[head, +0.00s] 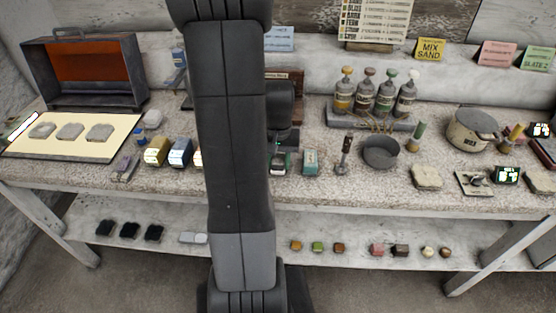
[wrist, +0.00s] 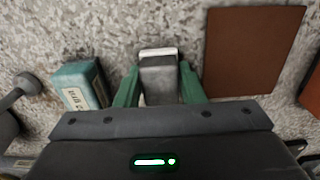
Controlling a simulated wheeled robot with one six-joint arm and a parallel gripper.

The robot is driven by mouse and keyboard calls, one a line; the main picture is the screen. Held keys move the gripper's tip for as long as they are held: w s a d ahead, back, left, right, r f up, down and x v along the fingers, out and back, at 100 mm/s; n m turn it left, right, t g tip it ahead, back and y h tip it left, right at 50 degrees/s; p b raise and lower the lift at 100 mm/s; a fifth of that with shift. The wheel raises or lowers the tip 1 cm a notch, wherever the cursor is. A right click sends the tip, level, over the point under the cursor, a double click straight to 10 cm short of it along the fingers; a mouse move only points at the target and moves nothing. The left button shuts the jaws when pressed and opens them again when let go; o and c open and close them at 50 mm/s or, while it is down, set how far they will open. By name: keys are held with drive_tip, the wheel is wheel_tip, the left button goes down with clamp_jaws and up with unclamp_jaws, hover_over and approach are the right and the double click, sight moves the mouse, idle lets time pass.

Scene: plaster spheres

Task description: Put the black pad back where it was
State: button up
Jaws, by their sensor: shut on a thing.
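Three black pads (head: 130,231) lie in a row on the lower shelf at the left in the head view. My gripper (head: 281,163) is low over the worktop near its front, partly hidden by my arm. In the wrist view my gripper (wrist: 160,88) has its green fingers shut on a grey block (wrist: 159,76) with a pale far edge. I cannot tell whether this block is a black pad, or whether it touches the worktop.
A teal box (head: 311,161) stands close beside my gripper; it also shows in the wrist view (wrist: 80,86). A flat brown sheet (wrist: 252,50) lies on the other side. A grey bowl (head: 381,152) and several bottles (head: 364,92) stand to the right. My arm hides the middle.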

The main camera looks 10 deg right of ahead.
sight(278, 159)
drive_tip(key=o, duration=0.9)
drive_tip(key=shift+f, duration=0.1)
wheel_tip(278, 159, up, 12)
drive_tip(key=shift+r+p, duration=0.2)
drive_tip(key=shift+p, duration=0.3)
